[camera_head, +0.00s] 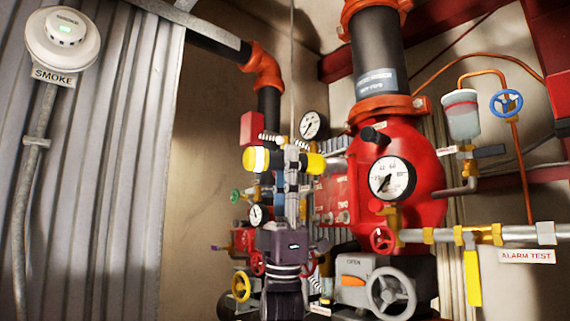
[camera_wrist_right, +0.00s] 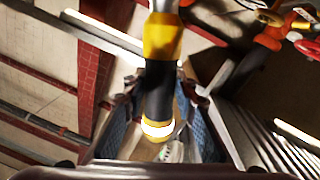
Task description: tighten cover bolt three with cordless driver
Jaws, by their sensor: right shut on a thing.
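My right gripper (camera_head: 291,165) is shut on the cordless driver (camera_head: 314,165), which is yellow and black with a bright white band near its left end. The driver lies roughly level across the fingers, in front of the red valve (camera_head: 425,183). In the right wrist view the driver (camera_wrist_right: 162,38) is held between the two fingers (camera_wrist_right: 158,118). The red cover (camera_head: 334,196) on the valve's left side has small labels, one reading "TWO". The gripper and driver partly hide this area, and I cannot make out bolt three. My left gripper is not in view.
Pressure gauges (camera_head: 392,178) and a grey handwheel (camera_head: 390,293) crowd the front of the valve. A smoke detector (camera_head: 63,38) hangs on the corrugated wall at left. The tan wall (camera_head: 205,170) beside the valve is clear.

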